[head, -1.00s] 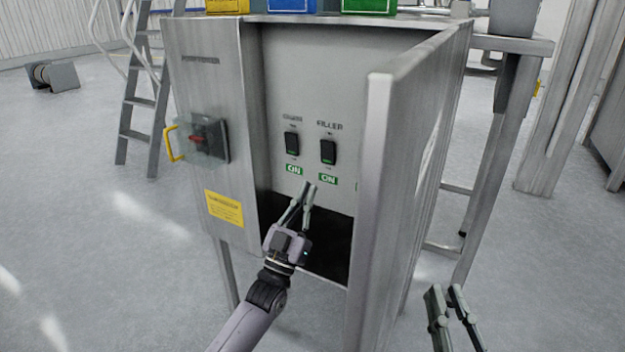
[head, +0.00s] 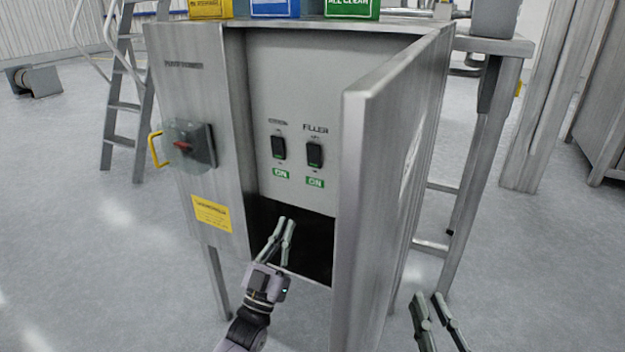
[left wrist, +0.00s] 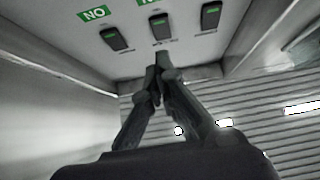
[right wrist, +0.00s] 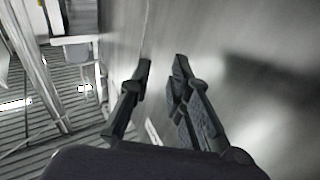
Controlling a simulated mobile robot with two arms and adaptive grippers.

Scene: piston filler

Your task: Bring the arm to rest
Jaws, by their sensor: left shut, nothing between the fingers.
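My left gripper (head: 285,222) is in front of the open cabinet, below its switch panel, with its fingers shut and empty. In the left wrist view its fingertips (left wrist: 160,62) meet, and several black rocker switches show beyond them. In the head view the left switch (head: 279,148) and the FILLER switch (head: 315,155) each have a green ON label below. My right gripper (head: 430,298) is at the lower right, outside the open door. In the right wrist view its fingers (right wrist: 160,75) stand apart with nothing between them.
The cabinet door (head: 385,180) stands open between my two grippers. A red-handled switch box (head: 188,146) with a yellow hasp is on the cabinet front. Yellow, blue and green boxes (head: 352,9) stand on top. A ladder (head: 122,120) stands behind at left.

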